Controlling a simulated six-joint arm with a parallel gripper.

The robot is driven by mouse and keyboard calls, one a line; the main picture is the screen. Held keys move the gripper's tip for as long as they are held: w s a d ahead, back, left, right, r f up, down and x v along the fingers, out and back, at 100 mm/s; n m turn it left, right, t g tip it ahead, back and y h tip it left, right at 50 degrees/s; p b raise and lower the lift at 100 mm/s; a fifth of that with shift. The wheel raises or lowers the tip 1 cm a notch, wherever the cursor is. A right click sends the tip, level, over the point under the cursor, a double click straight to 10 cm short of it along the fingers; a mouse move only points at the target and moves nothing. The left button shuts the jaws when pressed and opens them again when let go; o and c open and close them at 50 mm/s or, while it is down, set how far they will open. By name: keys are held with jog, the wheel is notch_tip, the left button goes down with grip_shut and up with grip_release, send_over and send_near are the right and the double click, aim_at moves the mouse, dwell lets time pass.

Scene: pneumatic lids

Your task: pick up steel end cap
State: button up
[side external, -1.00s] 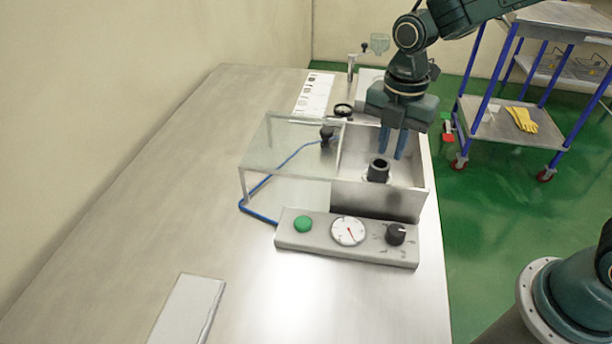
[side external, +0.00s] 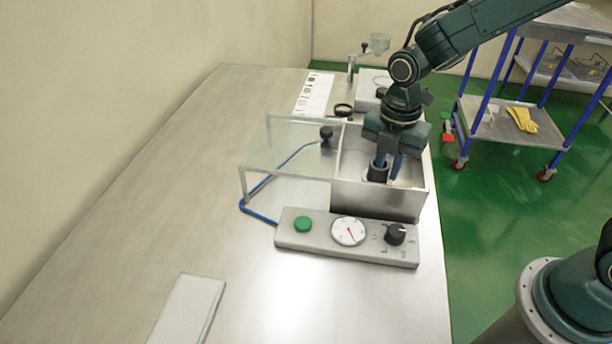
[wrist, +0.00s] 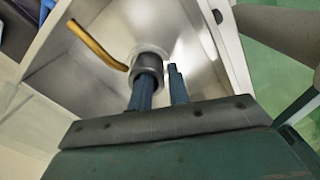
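I cannot single out the steel end cap for certain. A dark cylindrical piece (side external: 377,173) stands in the open metal box (side external: 375,203). In the wrist view this dark piece (wrist: 148,63) has a pale metallic ring (wrist: 150,50) at its far end. My gripper (side external: 389,172) points down into the box. Its two blue fingers are apart, and nothing shows clamped between them. In the wrist view my gripper (wrist: 160,82) has its left finger overlapping the dark piece and its right finger beside it. Whether the left finger touches it is unclear.
The box walls stand close around my fingers. A clear cover (side external: 290,150) stands to the left. A control panel with a green button (side external: 303,224), gauge (side external: 348,231) and black knob (side external: 396,234) lies in front.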

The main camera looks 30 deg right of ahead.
aim_at(388, 166)
grip_shut()
jog(key=shift+r, duration=0.15)
notch_tip(388, 166, up, 20)
dwell(0.8)
dwell(0.5)
